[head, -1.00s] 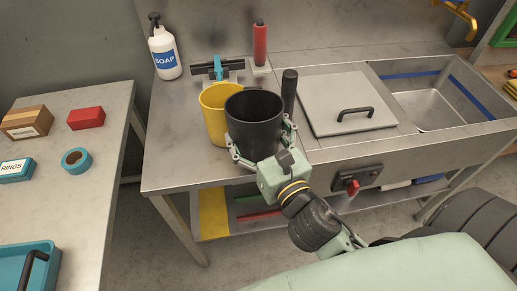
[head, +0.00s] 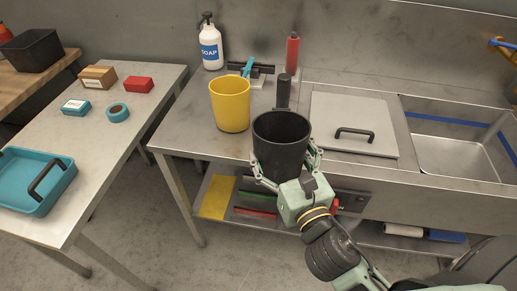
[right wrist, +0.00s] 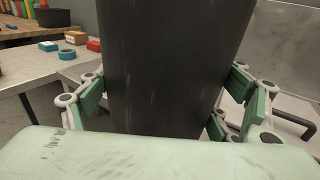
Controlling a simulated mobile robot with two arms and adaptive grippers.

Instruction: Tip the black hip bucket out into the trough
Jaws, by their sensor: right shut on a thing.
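The black bucket (head: 281,150) is upright in the head view, in front of the counter's front edge. My right gripper (head: 286,176) is shut on it, with fingers on both sides of its wall. In the right wrist view the bucket (right wrist: 170,70) fills the middle between the green finger pads. Its inside is dark and I cannot tell what it holds. A black upright bar (head: 284,92) shows just behind its rim; I cannot tell whether it is joined to it. The steel trough (head: 455,157) is open at the right of the counter. My left gripper is not in view.
A yellow bucket (head: 230,104) stands on the counter left of the black one. A grey lid (head: 350,118) with a black handle lies between the black bucket and the trough. The soap bottle (head: 211,45) and a red bottle (head: 292,52) stand behind. A side table (head: 110,148) is left.

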